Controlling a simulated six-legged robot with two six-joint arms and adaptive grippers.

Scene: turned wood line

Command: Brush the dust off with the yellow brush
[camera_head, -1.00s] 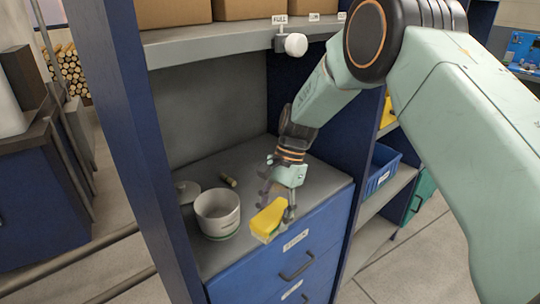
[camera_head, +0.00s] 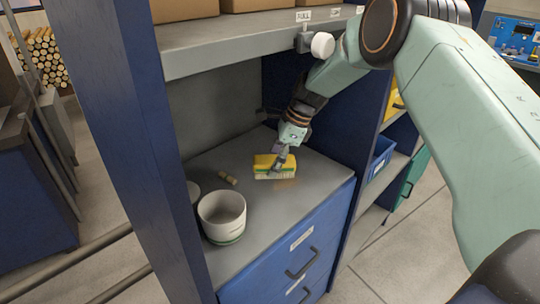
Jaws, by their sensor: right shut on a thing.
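The yellow brush (camera_head: 264,162) is at the grey shelf surface (camera_head: 310,185) inside the blue cabinet, with its pale bristles facing down. My right gripper (camera_head: 280,160) is shut on it from above. I cannot tell whether the bristles touch the surface. Dust is not clearly visible on the shelf. My left gripper is not in view.
A white pot (camera_head: 222,214) stands at the front left of the surface, with a pale disc partly hidden behind it. A small wooden piece (camera_head: 228,178) lies left of the brush. A shelf (camera_head: 240,42) with cardboard boxes and a white knob (camera_head: 322,45) hangs above.

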